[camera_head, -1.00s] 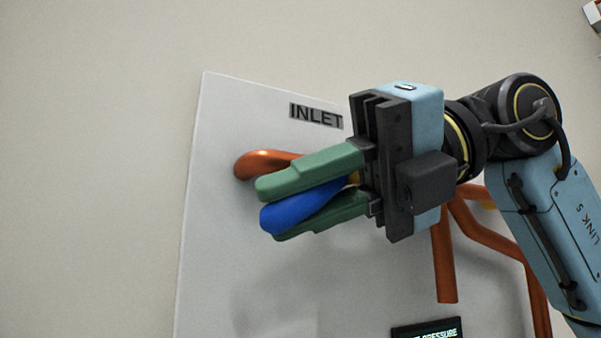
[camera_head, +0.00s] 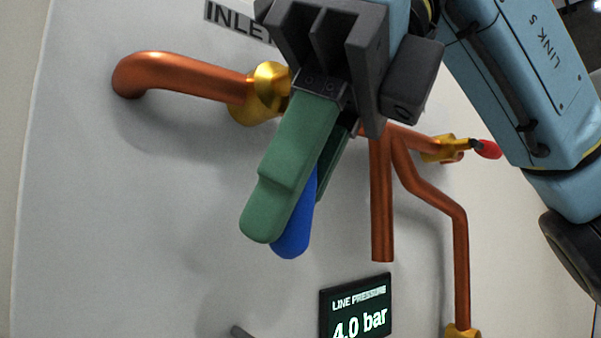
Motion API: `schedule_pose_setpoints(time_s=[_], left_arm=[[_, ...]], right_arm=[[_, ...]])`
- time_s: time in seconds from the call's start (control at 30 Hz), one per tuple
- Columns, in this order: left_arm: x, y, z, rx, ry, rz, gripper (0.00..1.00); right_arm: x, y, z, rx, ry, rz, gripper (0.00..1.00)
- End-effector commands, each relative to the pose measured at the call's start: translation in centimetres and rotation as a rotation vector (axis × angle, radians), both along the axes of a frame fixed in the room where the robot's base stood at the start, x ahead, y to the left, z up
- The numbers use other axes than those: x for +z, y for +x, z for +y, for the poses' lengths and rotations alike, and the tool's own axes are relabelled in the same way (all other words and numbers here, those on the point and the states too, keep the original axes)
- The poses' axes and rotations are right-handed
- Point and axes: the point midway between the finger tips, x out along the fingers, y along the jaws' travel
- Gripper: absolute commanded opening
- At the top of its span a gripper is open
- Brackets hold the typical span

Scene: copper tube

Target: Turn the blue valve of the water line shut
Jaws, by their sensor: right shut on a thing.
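The blue valve handle (camera_head: 292,237) points down and slightly left, roughly crosswise to the copper inlet pipe (camera_head: 190,76). My right gripper (camera_head: 290,205) is shut on it, with one green finger in front and the other partly hidden behind. The handle's lower tip shows between the fingers; its upper part is hidden. The brass valve body (camera_head: 262,93) sits on the pipe under the INLET label, partly covered by the gripper. My left gripper is not in view.
A line pressure display (camera_head: 355,308) reads 4.0 bar. Copper branch pipes (camera_head: 382,205) run down on the right. A brass valve with a red handle (camera_head: 487,149) is close to my right arm. The pale panel (camera_head: 110,230) is clear at the lower left.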

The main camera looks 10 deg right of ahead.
Motion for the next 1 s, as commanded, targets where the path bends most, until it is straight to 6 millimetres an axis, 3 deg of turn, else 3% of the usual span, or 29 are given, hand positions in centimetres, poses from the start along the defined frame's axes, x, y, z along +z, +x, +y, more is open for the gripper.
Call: schedule_pose_setpoints(time_s=[0.77,0.8,0.93,1.0], left_arm=[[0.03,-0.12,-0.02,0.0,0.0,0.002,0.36],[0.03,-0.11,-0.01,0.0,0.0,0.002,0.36],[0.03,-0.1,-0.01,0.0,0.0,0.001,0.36],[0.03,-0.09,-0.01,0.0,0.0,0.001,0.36]], right_arm=[[0.16,0.38,-0.55,0.007,-0.092,-0.06,0.0],[0.17,0.37,-0.55,0.007,-0.092,-0.06,0.23],[0.13,0.36,-0.54,0.006,-0.092,-0.058,0.4],[0.1,0.36,-0.52,0.007,-0.093,-0.057,0.43]])
